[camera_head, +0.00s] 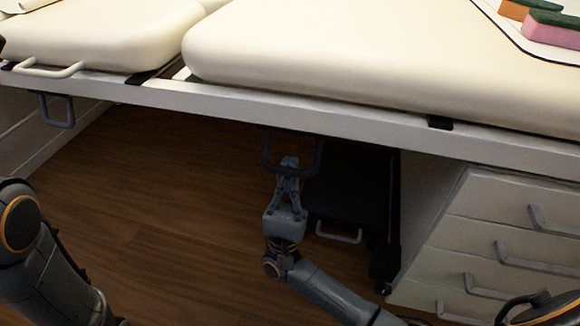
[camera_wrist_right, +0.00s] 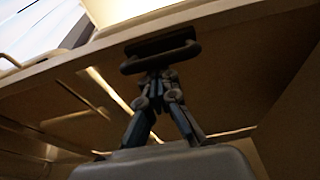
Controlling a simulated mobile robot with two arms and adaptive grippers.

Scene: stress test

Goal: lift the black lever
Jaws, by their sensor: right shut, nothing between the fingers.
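The black lever (camera_head: 266,154) is a dark loop hanging under the front edge of the exam table. In the right wrist view the lever (camera_wrist_right: 160,48) shows as a black bar-shaped loop below the table's underside. My right gripper (camera_head: 289,163) is at the lever, its fingertips within the loop's outline in the head view. In the wrist view my right gripper (camera_wrist_right: 158,76) has its fingertips together, at the lever's lower edge. Nothing shows between them. I cannot tell whether they touch the lever. My left arm enters at the lower left; its gripper is out of view.
The cream-padded table (camera_head: 330,60) spans the top. A grey loop handle (camera_head: 57,122) hangs under its left part. White drawers (camera_head: 480,235) stand at the right. A black item (camera_head: 345,190) with a light handle (camera_head: 338,236) is behind my gripper. The wooden floor (camera_head: 160,190) is clear.

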